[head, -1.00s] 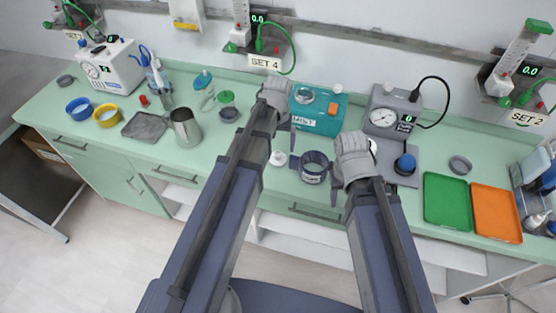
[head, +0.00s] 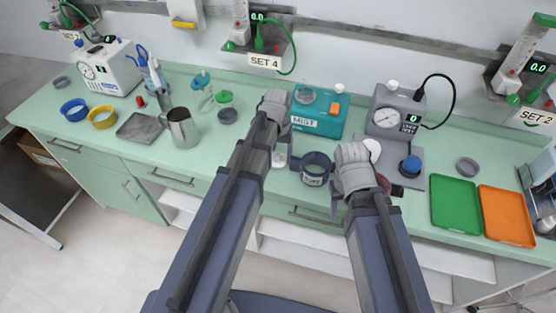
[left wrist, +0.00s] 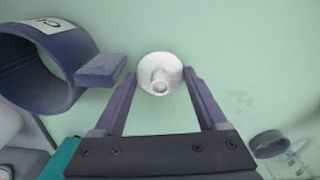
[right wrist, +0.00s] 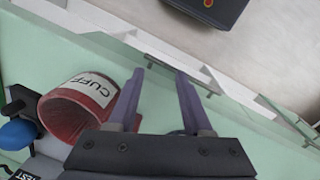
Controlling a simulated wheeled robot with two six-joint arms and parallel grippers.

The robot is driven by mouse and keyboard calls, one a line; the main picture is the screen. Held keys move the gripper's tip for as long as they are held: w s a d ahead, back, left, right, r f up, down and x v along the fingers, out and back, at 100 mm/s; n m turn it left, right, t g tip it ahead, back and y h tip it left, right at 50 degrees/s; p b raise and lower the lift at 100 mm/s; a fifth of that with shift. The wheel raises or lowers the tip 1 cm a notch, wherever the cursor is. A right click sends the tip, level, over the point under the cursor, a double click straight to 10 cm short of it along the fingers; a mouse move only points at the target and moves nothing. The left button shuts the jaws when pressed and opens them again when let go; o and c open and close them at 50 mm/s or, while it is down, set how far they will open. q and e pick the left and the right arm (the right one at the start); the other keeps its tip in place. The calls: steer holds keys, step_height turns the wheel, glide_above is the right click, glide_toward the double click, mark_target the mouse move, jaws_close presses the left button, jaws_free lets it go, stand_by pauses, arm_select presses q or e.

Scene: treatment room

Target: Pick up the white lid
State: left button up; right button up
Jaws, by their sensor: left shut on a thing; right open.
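The white lid (left wrist: 160,72) is round with a raised knob. In the left wrist view it sits between the two fingertips of my left gripper (left wrist: 159,80), which is shut on it. In the head view the lid (head: 279,156) shows small, just beyond the left forearm, at the counter's front part. I cannot tell whether it touches the counter. My right gripper (right wrist: 160,76) is open and empty, beside a red cuff (right wrist: 80,97) near the counter's front edge.
A blue cuff (head: 315,168) stands close right of the lid. Behind are a teal MIST box (head: 318,118) and a grey gauge unit (head: 393,115). A metal jug (head: 182,128) is at left; green (head: 455,203) and orange (head: 506,215) trays lie at right.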

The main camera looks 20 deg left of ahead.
arm_select(q)
steer(key=c, duration=0.7)
steer(key=shift+o, duration=0.2)
